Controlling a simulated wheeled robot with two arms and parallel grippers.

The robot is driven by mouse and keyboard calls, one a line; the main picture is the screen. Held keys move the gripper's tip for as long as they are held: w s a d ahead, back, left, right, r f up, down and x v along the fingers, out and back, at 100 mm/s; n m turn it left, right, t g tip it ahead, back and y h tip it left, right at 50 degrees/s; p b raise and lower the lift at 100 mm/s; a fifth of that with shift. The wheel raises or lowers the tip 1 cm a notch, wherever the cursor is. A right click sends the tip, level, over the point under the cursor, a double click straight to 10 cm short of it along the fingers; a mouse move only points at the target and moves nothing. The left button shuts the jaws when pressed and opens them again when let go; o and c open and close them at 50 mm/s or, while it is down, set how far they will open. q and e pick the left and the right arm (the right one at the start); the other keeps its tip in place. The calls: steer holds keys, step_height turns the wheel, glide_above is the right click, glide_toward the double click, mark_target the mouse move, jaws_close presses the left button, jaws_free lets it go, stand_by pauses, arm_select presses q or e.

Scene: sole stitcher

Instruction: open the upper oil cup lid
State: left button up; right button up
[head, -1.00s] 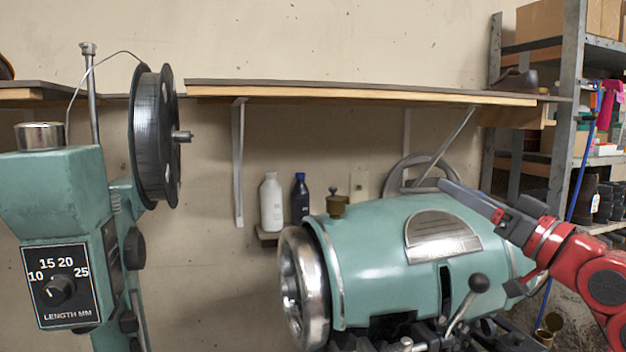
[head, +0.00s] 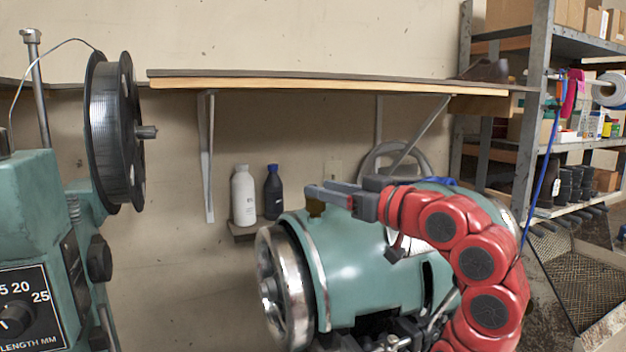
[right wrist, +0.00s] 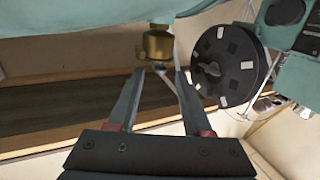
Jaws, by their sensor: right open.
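The upper oil cup (head: 314,207) is a small brass cup on top of the green machine body. In the head view my right gripper hides most of it, so its lid cannot be made out. In the right wrist view the brass oil cup (right wrist: 157,45) shows at the top middle, just beyond the fingertips. My right gripper (right wrist: 160,72) is open, with one finger on each side of the cup's line and nothing held. In the head view the right gripper (head: 322,194) reaches in from the right at cup height. Contact cannot be told. My left gripper is not in view.
The green machine body (head: 350,265) with its handwheel (head: 282,285) lies under my right arm. A thread spool (head: 115,130) stands at the left. A white bottle (head: 244,197) and a dark bottle (head: 273,193) stand behind. A wall shelf (head: 320,82) runs above.

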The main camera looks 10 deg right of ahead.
steer(key=shift+p+x, duration=0.35)
steer(key=shift+x, duration=1.5)
jaws_close()
